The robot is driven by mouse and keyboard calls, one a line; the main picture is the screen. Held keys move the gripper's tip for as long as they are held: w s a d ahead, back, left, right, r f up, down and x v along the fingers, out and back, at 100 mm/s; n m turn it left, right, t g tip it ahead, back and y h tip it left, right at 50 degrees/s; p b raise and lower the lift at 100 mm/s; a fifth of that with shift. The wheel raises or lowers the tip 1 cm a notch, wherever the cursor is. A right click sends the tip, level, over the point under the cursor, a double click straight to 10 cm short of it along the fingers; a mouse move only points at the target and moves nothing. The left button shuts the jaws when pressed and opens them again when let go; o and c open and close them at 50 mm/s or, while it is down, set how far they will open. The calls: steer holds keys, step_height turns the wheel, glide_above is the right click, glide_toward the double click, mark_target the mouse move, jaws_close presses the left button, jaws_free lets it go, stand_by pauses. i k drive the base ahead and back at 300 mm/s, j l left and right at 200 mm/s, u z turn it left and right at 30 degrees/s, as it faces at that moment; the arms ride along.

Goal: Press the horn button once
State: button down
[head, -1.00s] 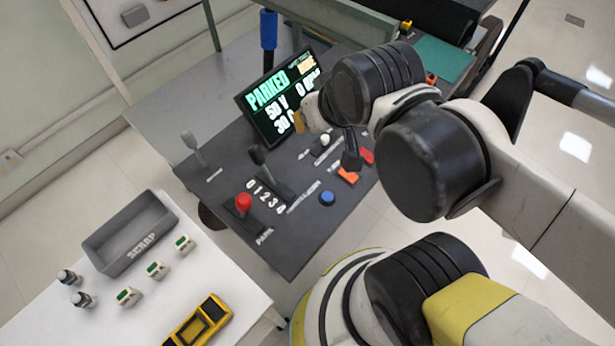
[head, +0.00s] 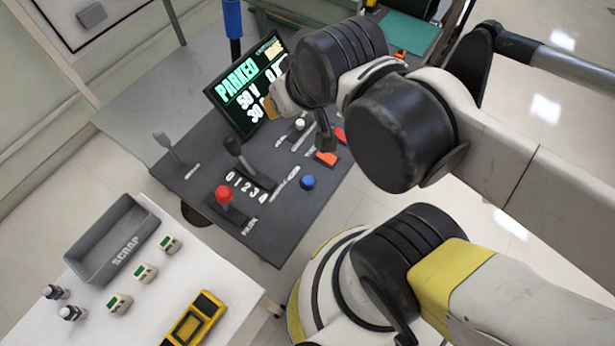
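The control panel (head: 190,180) carries several controls, and I cannot read which one is labelled as the horn. A round blue button (head: 308,182) sits near its right front edge. A red knob (head: 223,195) stands at the left front, and a small white-topped control (head: 300,124) is farther back. Orange (head: 325,159) and red (head: 340,135) pieces lie close to my gripper (head: 325,142). My gripper points down just behind the orange piece, up and to the right of the blue button in the picture. Its fingers are small and dark, and their opening is unclear. Contact cannot be told.
A lit screen (head: 247,85) reading PARKED stands behind the controls. Black levers (head: 233,147) and a grey lever (head: 163,140) rise from the panel. A white table (head: 190,265) at lower left holds a grey SCRAP bin (head: 85,262) and a yellow device (head: 195,320).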

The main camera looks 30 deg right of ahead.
mark_target(308, 181)
steer(key=k+j+z, duration=0.2)
steer(key=k+z, duration=0.6)
steer(key=z, duration=0.15)
